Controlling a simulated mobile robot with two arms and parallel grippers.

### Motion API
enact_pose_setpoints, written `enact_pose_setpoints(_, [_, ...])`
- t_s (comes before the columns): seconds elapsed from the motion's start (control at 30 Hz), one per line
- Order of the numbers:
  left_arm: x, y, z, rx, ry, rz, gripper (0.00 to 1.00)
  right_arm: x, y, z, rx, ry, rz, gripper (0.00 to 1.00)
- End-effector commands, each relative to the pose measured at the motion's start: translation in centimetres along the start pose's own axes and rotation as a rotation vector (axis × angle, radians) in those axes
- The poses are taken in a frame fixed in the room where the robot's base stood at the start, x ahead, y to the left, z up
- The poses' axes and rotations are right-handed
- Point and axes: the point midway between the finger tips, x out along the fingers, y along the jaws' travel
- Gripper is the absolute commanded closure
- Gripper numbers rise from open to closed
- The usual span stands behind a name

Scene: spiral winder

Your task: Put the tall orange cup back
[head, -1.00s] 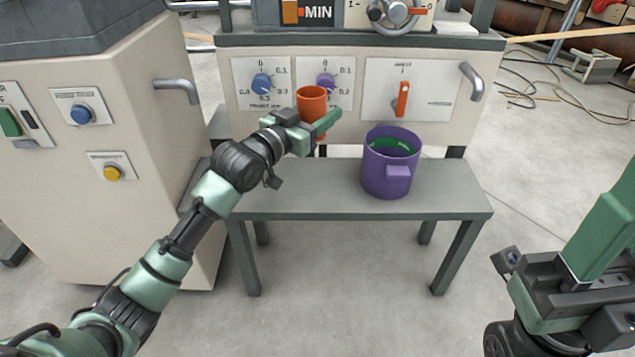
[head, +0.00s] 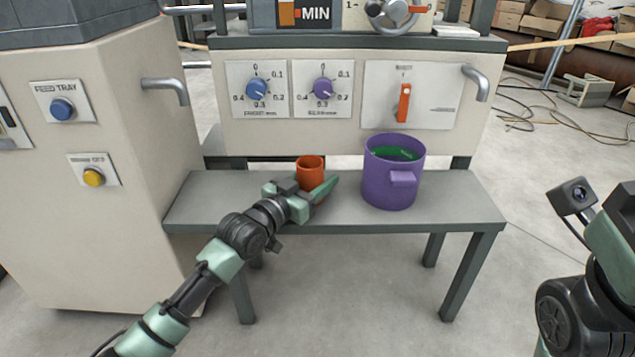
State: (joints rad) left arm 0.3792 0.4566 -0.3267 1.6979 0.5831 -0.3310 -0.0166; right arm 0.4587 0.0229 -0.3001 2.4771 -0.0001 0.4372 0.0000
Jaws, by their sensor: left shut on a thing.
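The tall orange cup (head: 311,172) is upright over the left half of the grey bench, left of the purple pot. My left gripper (head: 316,192) is shut on it, with the fingers across its lower part. The fingers hide the cup's base, so I cannot tell whether it touches the bench top. At the right edge only part of my right arm shows; its gripper fingers are out of view.
The grey bench (head: 461,204) stands before the cream machine. A purple pot (head: 390,185) with green inside stands on the bench, with a clear gap right of the cup. The machine panel has a blue knob (head: 257,88), a purple knob (head: 323,88) and an orange lever (head: 404,102).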

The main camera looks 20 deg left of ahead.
Motion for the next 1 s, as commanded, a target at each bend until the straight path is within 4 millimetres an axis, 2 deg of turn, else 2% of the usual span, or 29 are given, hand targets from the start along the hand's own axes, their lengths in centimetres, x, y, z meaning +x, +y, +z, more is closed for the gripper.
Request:
enact_pose_setpoints(0.23, [0.0,0.0,0.1,0.000,-0.001,0.000,0.99,0.0,0.0,0.0,0.000,0.000,0.000,0.64])
enact_pose_setpoints(0.27, [0.0,0.0,0.2,0.000,-0.001,0.000,0.47,0.0,0.0,0.0,0.000,0.000,0.000,0.64])
enact_pose_setpoints(0.33, [0.0,0.0,0.1,0.000,-0.001,0.000,0.28,0.0,0.0,0.0,0.000,-0.001,0.000,0.64])
enact_pose_setpoints(0.73, [-0.2,-0.1,-0.2,0.001,-0.001,-0.001,0.28,0.3,0.0,0.0,0.000,0.001,0.000,0.64])
enact_pose_setpoints(0.8, [-1.1,-0.1,-0.3,0.001,-0.003,-0.002,0.28,0.6,0.1,0.1,0.001,0.001,0.002,0.64])
enact_pose_setpoints(0.87, [-2.0,-0.1,-0.3,0.002,-0.005,-0.002,0.28,-0.2,0.3,0.9,0.004,-0.033,0.012,0.64])
enact_pose_setpoints(1.0, [-5.1,-0.1,-0.4,0.001,-0.006,-0.001,0.28,-0.9,0.7,1.9,0.010,-0.078,0.029,0.64])
